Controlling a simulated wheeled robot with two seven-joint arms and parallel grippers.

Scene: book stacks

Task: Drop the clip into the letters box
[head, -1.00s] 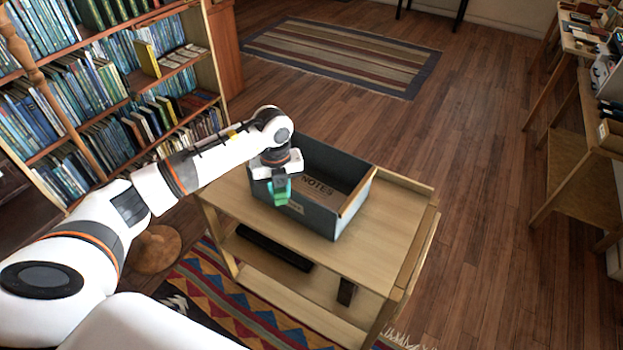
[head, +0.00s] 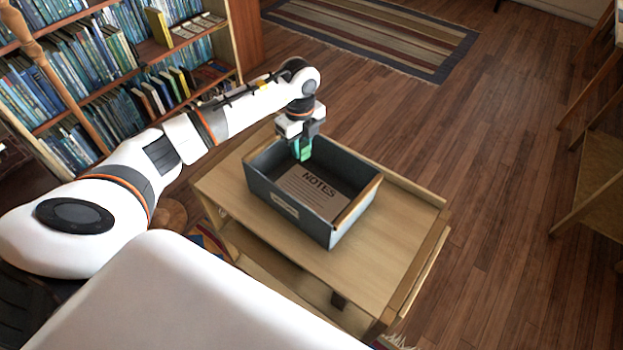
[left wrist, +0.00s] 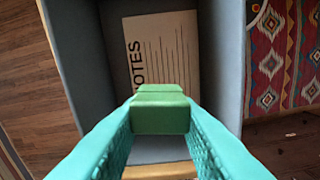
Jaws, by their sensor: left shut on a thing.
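The letters box (head: 288,203) is a grey-blue open box with a label on its front, standing on a wooden cart. A sheet marked NOTES (head: 313,190) lies on its floor, and it also shows in the left wrist view (left wrist: 165,55). My left gripper (head: 304,150) points down over the box's far left part. It is shut on the green clip (left wrist: 160,108), which sits between the teal fingertips. In the left wrist view the box interior (left wrist: 222,60) lies below the clip. My right gripper is not in view.
The wooden cart (head: 400,225) has bare top around the box, mostly to the right. A bookshelf (head: 130,90) full of books stands at the left. A striped rug (head: 375,35) lies on the floor behind. A wooden table (head: 595,190) is at the right edge.

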